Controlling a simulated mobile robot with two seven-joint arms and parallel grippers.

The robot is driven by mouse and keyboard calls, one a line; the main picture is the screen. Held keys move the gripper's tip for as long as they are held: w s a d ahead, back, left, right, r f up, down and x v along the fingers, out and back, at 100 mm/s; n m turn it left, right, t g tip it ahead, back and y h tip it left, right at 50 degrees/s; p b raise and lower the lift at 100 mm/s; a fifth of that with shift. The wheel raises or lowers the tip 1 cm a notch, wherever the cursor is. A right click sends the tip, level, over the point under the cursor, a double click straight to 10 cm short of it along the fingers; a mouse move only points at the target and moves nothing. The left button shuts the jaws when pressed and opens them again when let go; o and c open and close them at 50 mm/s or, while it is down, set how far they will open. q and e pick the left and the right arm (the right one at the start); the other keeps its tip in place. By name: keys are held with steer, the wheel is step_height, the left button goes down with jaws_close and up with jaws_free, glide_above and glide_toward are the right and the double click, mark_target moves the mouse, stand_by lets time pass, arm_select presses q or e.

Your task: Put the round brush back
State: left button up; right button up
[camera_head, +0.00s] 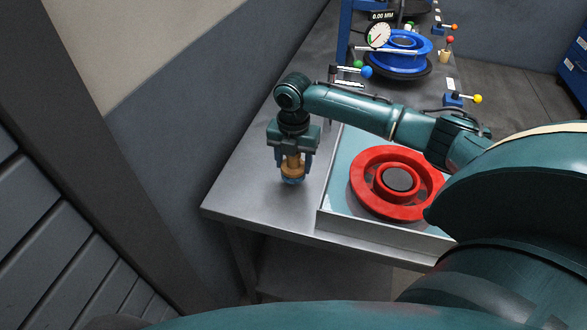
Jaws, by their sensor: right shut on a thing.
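My right gripper (293,170) points straight down above the near left part of the grey metal bench (240,195). My left gripper is not in view.
A shallow tray (340,222) with a red wheel (364,190) lies just right of the brush. Farther back are a blue wheel (403,60), a dial gauge (378,36) and levers with coloured knobs (478,98). The bench's left corner is clear.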

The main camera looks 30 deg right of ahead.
mark_target(294, 170)
steer(key=shift+f, duration=1.5)
steer(key=o, duration=0.9)
steer(key=shift+f, duration=0.15)
steer(key=shift+o, duration=0.2)
step_height(294, 170, up, 12)
steer(key=shift+r+b, duration=0.2)
steer(key=shift+b, duration=0.1)
